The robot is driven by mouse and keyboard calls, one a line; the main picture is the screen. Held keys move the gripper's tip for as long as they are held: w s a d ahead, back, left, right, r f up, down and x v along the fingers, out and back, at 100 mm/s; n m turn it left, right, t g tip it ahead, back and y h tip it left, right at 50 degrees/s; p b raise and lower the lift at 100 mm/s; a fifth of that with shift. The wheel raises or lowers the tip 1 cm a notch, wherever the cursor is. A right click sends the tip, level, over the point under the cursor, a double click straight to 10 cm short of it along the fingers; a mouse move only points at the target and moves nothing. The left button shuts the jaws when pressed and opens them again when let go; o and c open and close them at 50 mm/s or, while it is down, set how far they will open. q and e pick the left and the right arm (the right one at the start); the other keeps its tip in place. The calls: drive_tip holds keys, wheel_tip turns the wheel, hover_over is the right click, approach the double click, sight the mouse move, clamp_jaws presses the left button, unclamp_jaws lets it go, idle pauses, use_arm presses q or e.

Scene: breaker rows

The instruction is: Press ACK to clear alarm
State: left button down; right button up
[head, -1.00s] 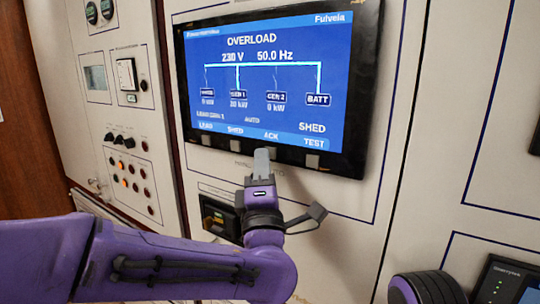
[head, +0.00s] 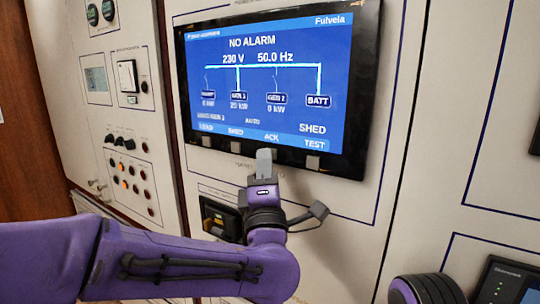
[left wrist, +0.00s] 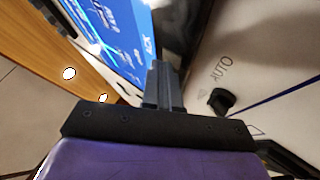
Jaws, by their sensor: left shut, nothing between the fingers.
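The panel screen (head: 265,95) in the head view reads NO ALARM over a blue diagram. The ACK label (head: 271,137) is at its bottom edge, above a row of square grey buttons. My left gripper (head: 264,156) is shut and empty, its fingertips at the bezel just under the ACK label. The button below ACK is hidden behind the fingers, so I cannot tell whether they touch it. In the left wrist view the shut fingers (left wrist: 162,85) reach to the screen's lower edge (left wrist: 125,35).
A black knob (left wrist: 218,100) marked AUTO stands out from the panel near my left fingers. A dark socket-like fitting (head: 220,218) sits below the screen. Knobs and lamps (head: 130,170) fill the left cabinet.

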use_arm(q)
drive_tip(key=shift+s, duration=0.1)
idle(0.3)
drive_tip(key=shift+s+a+b, duration=0.45)
drive_tip(key=shift+s+b, duration=0.05)
drive_tip(key=shift+s, duration=0.05)
drive_tip(key=s+a+b, duration=0.1)
drive_tip(key=s, duration=0.1)
drive_tip(key=s+a+b, duration=0.1)
drive_tip(key=s+a, duration=0.1)
idle(0.3)
idle(0.4)
